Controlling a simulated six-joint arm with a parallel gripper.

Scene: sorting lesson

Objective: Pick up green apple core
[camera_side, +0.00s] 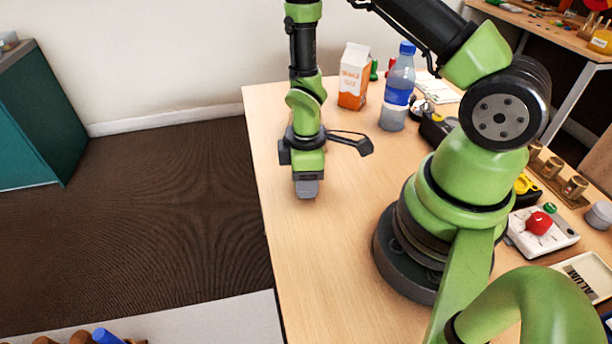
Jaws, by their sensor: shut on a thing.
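My gripper (306,187) points straight down over the left part of the wooden table (310,270), close to the table's left edge. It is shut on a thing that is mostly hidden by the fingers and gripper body. This is likely the green apple core, but I cannot make out its shape or colour. No apple core shows elsewhere on the table. I cannot tell whether the held thing touches the tabletop.
An orange and white carton (353,78) and a blue-capped bottle (398,90) stand behind my gripper to the right. A white box with a red knob (539,223), a tray (585,272) and metal cylinders (574,187) lie right. The table's front left is bare.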

